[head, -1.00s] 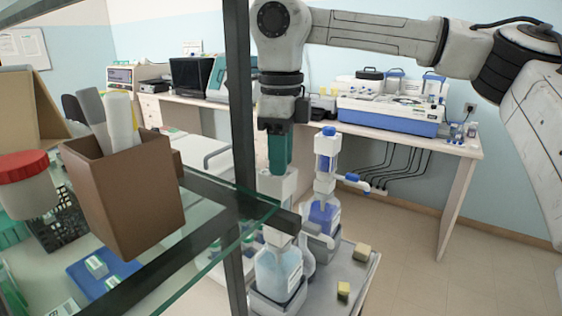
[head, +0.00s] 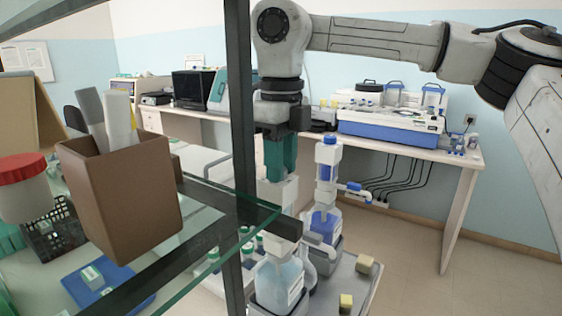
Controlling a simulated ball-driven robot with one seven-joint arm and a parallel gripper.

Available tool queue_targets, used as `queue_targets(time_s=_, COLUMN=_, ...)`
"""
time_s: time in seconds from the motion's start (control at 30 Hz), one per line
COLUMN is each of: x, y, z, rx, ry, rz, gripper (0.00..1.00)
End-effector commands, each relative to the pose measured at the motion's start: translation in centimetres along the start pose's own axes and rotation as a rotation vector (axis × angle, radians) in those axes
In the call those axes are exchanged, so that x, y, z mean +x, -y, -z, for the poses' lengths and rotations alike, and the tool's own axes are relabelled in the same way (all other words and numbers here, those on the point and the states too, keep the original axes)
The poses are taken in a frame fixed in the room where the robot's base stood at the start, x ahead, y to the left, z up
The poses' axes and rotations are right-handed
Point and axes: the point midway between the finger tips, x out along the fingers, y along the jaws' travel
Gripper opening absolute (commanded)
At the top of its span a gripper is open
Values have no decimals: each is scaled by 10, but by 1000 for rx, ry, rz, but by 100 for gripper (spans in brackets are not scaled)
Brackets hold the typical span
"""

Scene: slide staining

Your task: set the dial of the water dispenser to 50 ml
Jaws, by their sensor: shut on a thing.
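My gripper (head: 280,172) points straight down, its green fingers at the top of a white dispenser head (head: 277,193). This head stands above a bottle of pale, clear liquid (head: 278,277), which looks like the water dispenser. The fingers are shut on its top part, apparently the dial. The dial's marks and setting cannot be read, as the fingers cover it. A dark shelf post and the shelf edge hide part of the dispenser. A second dispenser (head: 327,172) with a blue cap and blue liquid stands just to the right, apart from the fingers.
A glass shelf (head: 215,235) with a dark post (head: 243,110) fills the near left. It carries a brown pen holder (head: 122,190) and a red-lidded jar (head: 23,190). Small yellowish blocks (head: 364,264) lie on the grey tray. The floor to the right is clear.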

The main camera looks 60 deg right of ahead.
Motion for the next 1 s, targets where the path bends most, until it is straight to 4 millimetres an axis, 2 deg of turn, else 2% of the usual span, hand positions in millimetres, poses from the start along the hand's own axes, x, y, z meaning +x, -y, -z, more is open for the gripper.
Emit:
queue_targets(time_s=0.1, x=0, y=0, z=0, rx=0, ry=0, rz=0, gripper=1)
queue_targets(time_s=0.13, x=0, y=0, z=0, rx=0, ry=0, rz=0, gripper=32)
queue_targets(time_s=0.4, x=0, y=0, z=0, rx=-1, ry=-1, rz=0, gripper=57)
queue_targets(time_s=0.73, x=-5, y=0, z=0, rx=0, ry=0, rz=1, gripper=57)
queue_targets(time_s=0.87, x=-22, y=0, z=-1, rx=0, ry=2, rz=3, gripper=57)
queue_targets(time_s=1.0, x=-50, y=0, z=-1, rx=1, ry=2, rz=3, gripper=57)
